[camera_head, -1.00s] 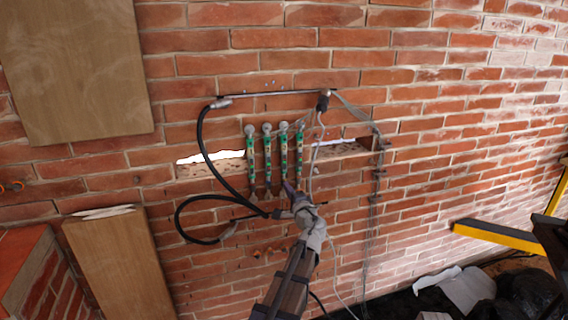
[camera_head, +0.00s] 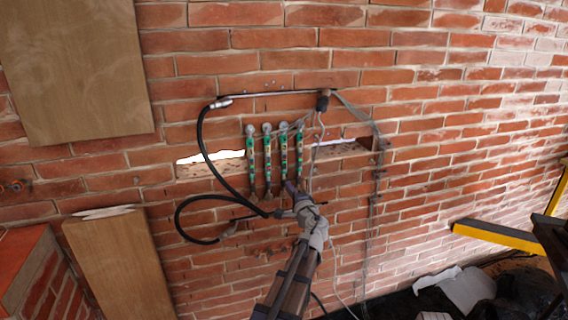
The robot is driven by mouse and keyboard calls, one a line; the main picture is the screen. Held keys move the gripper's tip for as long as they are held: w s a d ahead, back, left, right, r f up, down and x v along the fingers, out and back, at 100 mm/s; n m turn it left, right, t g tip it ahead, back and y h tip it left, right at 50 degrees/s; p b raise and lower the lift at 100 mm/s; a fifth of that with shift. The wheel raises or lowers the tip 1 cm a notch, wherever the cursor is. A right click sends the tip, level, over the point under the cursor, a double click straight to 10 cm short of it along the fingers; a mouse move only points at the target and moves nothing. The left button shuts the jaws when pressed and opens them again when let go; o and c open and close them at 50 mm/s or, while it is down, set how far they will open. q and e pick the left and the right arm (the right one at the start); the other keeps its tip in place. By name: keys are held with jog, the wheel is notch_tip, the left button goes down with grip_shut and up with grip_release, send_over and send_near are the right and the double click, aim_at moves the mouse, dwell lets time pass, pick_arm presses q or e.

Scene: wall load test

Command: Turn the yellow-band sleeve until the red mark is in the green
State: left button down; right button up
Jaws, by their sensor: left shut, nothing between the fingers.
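Several slim upright sleeves with green sections hang side by side on the brick wall, below a metal bar (camera_head: 275,93). The leftmost sleeve (camera_head: 251,160) and the one beside it (camera_head: 267,160) show most clearly. The rightmost sleeve (camera_head: 299,155) has its lower end close to my left gripper (camera_head: 289,187). The gripper is shut and empty, its tips at or just below that lower end; I cannot tell whether they touch. A yellow band and a red mark are too small to make out. My right gripper is not in view.
A black hose (camera_head: 203,143) loops left of the sleeves and passes near my left wrist. Thin cables (camera_head: 373,200) hang on the right. A wooden board (camera_head: 75,70) is at upper left. A yellow beam (camera_head: 498,236) juts in at right.

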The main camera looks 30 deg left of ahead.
pick_arm(q)
jog(key=shift+w+a, duration=0.25)
jog(key=shift+a, duration=0.05)
jog(key=shift+s+a, duration=0.45)
jog(key=shift+s, duration=0.2)
dwell(0.6)
dwell(0.5)
jog(key=shift+s+d, duration=0.3)
jog(key=shift+d, duration=0.05)
jog(key=shift+w+d, duration=0.1)
jog(key=shift+w, duration=0.05)
jog(key=shift+w+d, duration=0.35)
jog(key=shift+w, duration=0.2)
jog(key=shift+w+a, duration=0.25)
jog(key=shift+a, duration=0.1)
dwell(0.7)
